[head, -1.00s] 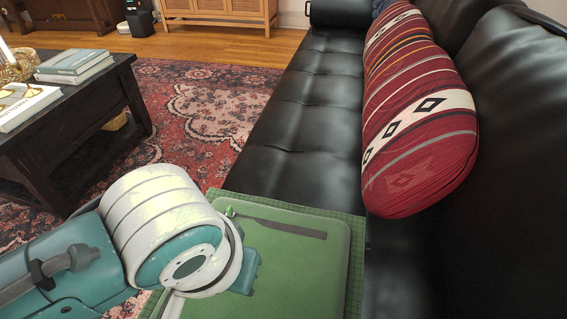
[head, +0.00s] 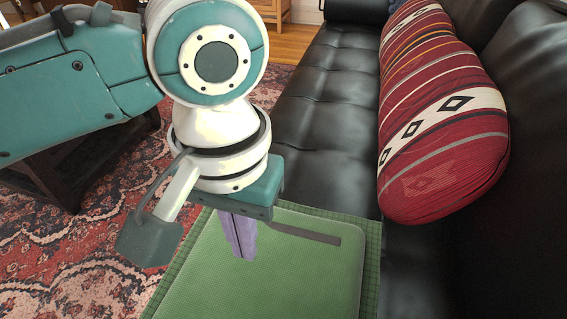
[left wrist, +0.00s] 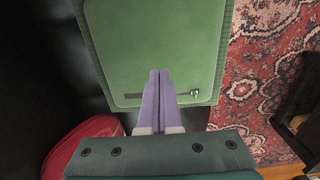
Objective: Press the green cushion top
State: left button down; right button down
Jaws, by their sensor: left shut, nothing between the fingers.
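The green cushion top (head: 270,278) lies flat at the bottom of the head view, with a checked green border around it and a dark strip near its far edge. In the left wrist view the cushion top (left wrist: 150,48) fills the upper middle. My left gripper (head: 243,256) points down over the far left part of the cushion. Its purple fingers are shut and empty, and they also show in the left wrist view (left wrist: 160,75). I cannot tell whether the fingertips touch the surface. My right gripper is not in view.
A black leather sofa (head: 325,120) runs along the right. A red striped bolster (head: 440,120) lies on it, beyond the cushion top. A dark table (head: 60,165) stands on the patterned red rug (head: 60,260) at the left, partly behind my arm.

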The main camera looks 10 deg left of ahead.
aim_at(253, 297)
pick_arm(q)
notch_tip(253, 297, down, 14)
jog(key=b, duration=0.8)
jog(key=shift+b, duration=0.4)
jog(key=shift+s+f, duration=0.1)
jog(key=shift+f, duration=1.15)
jog(key=shift+a+f, duration=0.15)
jog(key=shift+f, duration=0.05)
